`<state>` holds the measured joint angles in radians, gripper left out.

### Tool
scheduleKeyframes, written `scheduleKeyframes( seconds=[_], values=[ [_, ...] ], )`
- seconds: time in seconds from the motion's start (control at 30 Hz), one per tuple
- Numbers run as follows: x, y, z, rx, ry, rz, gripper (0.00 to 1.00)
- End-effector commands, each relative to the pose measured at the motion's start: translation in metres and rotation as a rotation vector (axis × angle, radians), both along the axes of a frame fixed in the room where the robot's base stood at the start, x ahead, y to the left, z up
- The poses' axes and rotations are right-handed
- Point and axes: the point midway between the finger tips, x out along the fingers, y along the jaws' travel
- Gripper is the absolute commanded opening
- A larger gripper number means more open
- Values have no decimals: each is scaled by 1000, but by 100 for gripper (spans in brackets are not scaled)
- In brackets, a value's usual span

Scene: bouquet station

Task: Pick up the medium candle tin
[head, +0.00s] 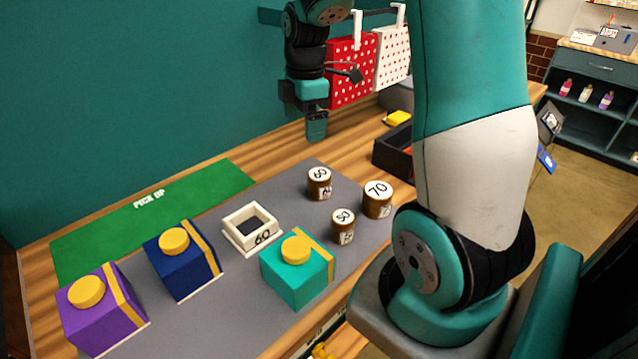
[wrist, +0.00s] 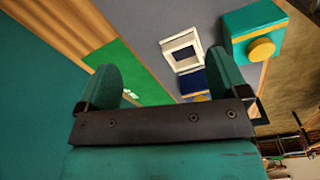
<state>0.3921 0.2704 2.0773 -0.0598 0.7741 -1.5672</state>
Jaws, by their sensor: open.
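Three brown candle tins with white numbered lids stand on the grey mat in the head view. The medium candle tin (head: 319,184), marked 60, is at the back. The larger tin (head: 377,200), marked 70, stands to its right, and the smaller tin (head: 342,227), marked 50, is in front. My gripper (head: 317,126) hangs in the air above and behind the tins, touching none. In the wrist view my gripper (wrist: 163,82) has its two fingers wide apart with nothing held between them. No tin shows in the wrist view.
A white square holder (head: 252,229) marked 60 sits left of the tins. Teal (head: 297,275), blue (head: 182,262) and purple (head: 103,310) boxes with yellow knobs stand in front and left. A green pick-up mat (head: 150,215) is clear. A black bin (head: 393,155) is behind right.

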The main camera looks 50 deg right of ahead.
Motion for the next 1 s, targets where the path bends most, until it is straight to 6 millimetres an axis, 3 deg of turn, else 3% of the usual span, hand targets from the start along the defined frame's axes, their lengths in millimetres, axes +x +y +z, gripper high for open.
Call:
scheduleKeyframes(
  seconds=[0.03,0.1,0.2,0.37,0.7,1.0],
  values=[
    [0,-20,-6,-11,13,21,92],
    [-1,-39,-11,-24,23,60,92],
    [-2,-53,-19,-31,33,90,92],
    [-3,-54,-46,-30,40,101,92],
    [-3,-53,-118,-31,37,101,92],
    [-2,-52,-142,-32,34,101,92]
  ],
)
